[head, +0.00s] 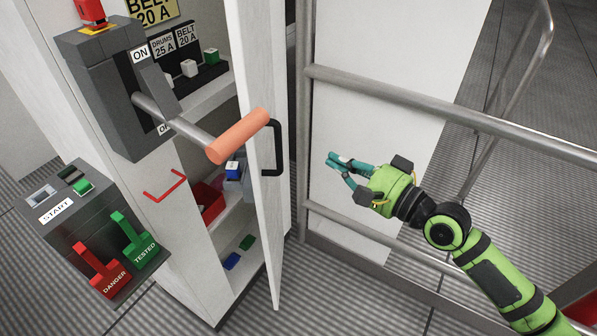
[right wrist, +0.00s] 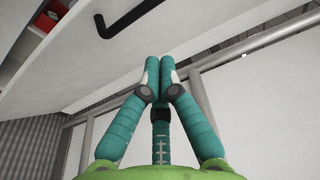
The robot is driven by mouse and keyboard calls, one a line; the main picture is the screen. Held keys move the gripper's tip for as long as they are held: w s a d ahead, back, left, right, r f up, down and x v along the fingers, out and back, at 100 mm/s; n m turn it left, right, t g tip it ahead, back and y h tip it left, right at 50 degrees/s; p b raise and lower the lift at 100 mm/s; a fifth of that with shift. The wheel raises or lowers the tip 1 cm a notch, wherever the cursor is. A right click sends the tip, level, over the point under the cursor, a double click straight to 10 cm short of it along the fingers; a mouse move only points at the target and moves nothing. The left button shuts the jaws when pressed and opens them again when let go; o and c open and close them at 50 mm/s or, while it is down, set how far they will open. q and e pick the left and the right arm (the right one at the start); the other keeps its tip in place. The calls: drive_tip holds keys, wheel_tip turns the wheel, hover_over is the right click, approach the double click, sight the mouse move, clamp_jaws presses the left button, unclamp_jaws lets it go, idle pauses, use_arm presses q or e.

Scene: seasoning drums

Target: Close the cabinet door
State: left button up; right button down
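The white cabinet door (head: 256,70) stands open, swung outward from the cabinet (head: 190,240), so the shelves show. A black bar handle (head: 278,150) is on the door's right-hand face. The handle (right wrist: 125,22) and door (right wrist: 150,52) also show at the top of the right wrist view. My right gripper (head: 331,160) is to the right of the handle and apart from it. Its teal fingers converge, and the tips are close together with nothing between them; in the right wrist view the fingertips (right wrist: 160,64) point toward the door. My left gripper is not in view.
A grey metal railing (head: 420,100) runs behind my right arm. A lever with an orange grip (head: 237,136) sticks out in front of the cabinet. A control box (head: 90,225) with red and green switches is at left. Red and blue items lie on the shelves.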

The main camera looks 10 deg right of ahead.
use_arm(q)
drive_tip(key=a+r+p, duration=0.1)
drive_tip(key=p, duration=0.2)
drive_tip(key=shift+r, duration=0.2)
use_arm(e)
drive_tip(key=f+x, duration=0.1)
drive_tip(key=x, duration=0.9)
drive_tip(key=shift+a+f+t, duration=0.25)
drive_tip(key=shift+f+t, duration=0.05)
drive_tip(key=shift+f, duration=0.1)
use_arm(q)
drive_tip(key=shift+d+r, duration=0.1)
use_arm(e)
drive_tip(key=shift+s, duration=0.1)
